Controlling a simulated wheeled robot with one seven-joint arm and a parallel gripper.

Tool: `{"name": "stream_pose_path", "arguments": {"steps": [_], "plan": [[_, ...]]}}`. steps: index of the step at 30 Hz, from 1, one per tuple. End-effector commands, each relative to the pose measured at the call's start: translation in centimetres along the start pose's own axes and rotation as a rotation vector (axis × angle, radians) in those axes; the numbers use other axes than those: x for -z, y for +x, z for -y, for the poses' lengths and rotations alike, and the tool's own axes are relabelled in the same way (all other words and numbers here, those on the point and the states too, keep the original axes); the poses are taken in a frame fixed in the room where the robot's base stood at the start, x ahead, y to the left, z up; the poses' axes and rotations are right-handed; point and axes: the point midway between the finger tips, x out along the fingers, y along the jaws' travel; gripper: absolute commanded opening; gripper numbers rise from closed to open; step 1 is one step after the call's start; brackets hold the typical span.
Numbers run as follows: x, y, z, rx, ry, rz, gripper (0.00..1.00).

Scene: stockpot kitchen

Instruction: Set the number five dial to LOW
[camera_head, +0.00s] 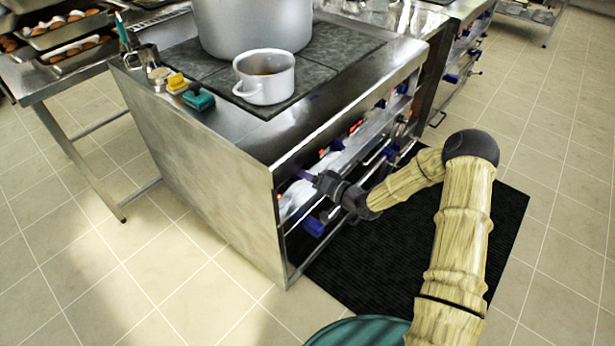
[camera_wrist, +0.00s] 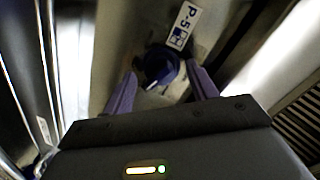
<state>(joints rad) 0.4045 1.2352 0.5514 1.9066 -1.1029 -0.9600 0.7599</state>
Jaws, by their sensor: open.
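In the wrist view a dark blue dial (camera_wrist: 160,68) with a pale pointer mark sits on the metal panel. A white label (camera_wrist: 185,25) reading P-5 is just above and right of it. My gripper (camera_wrist: 162,88) is open, with one purple finger on each side of the dial. I cannot tell whether the fingers touch it. In the head view my gripper (camera_head: 303,175) reaches the front panel of the stove (camera_head: 225,125) near its left end, and the dial there is hidden by it. The dial's exact setting cannot be read.
A small white pot (camera_head: 265,80) and a large stockpot (camera_head: 250,25) stand on the stove top. Blue handles (camera_head: 313,227) stick out below the panel. A black mat (camera_head: 400,245) lies on the floor in front. A side table with trays (camera_head: 60,40) stands at left.

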Motion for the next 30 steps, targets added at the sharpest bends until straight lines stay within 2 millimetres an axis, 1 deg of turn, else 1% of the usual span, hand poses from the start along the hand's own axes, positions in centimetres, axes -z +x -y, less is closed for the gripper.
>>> {"name": "stream_pose_path", "arguments": {"steps": [5, 8, 24, 27, 30], "plan": [[0.1, -1.4, -0.1, -0.002, 0.0, -0.002, 0.58], [0.1, -2.9, 0.0, -0.002, 0.0, -0.002, 0.58], [0.1, -13.7, -0.1, -0.003, 0.001, -0.002, 0.58], [0.1, -15.4, 0.0, -0.003, 0.001, -0.001, 0.58], [0.0, -16.7, -0.1, -0.003, 0.001, -0.001, 0.58]]}}
